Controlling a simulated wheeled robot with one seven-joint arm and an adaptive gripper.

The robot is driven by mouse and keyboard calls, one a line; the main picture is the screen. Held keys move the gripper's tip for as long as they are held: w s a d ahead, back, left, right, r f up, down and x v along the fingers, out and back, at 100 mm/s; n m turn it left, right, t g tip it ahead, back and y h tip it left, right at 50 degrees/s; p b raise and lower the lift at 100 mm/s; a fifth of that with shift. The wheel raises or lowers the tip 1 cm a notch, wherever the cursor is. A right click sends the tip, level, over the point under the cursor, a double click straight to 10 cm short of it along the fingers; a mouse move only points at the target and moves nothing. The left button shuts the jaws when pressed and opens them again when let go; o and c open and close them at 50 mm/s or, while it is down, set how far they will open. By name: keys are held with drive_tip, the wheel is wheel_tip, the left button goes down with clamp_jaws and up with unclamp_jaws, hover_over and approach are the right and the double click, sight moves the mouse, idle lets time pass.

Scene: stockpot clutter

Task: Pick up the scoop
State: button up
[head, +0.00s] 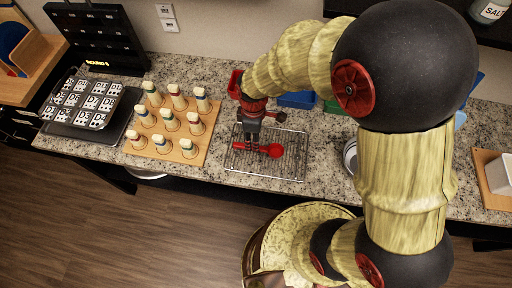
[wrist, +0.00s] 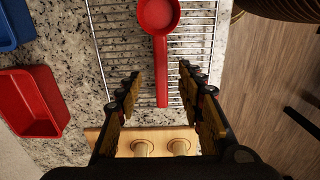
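The red scoop (head: 273,150) lies on a wire rack (head: 285,166) on the granite counter, its round bowl to the right and its handle to the left. In the wrist view the scoop (wrist: 159,16) has its bowl at the top edge, partly cut off, and its handle points down the picture. My gripper (head: 252,143) is over the handle side of the rack, pointing down. In the wrist view my gripper (wrist: 161,74) is open, one finger on each side of the handle with clear gaps. The height between fingertips and handle is hard to tell.
A wooden board (head: 160,107) with several peg-like figures stands left of the rack. A red bin (wrist: 32,103) and a blue bin (wrist: 14,24) are behind the rack. The counter's front edge is close to the rack.

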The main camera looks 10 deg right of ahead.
drive_tip(key=f, duration=0.3)
drive_tip(key=f+b, duration=0.1)
drive_tip(key=shift+s+d+f, duration=0.15)
drive_tip(key=shift+d+f, duration=0.15)
drive_tip(key=shift+c, duration=0.8)
drive_tip(key=shift+r, duration=0.1)
drive_tip(key=c, duration=0.7)
clamp_jaws()
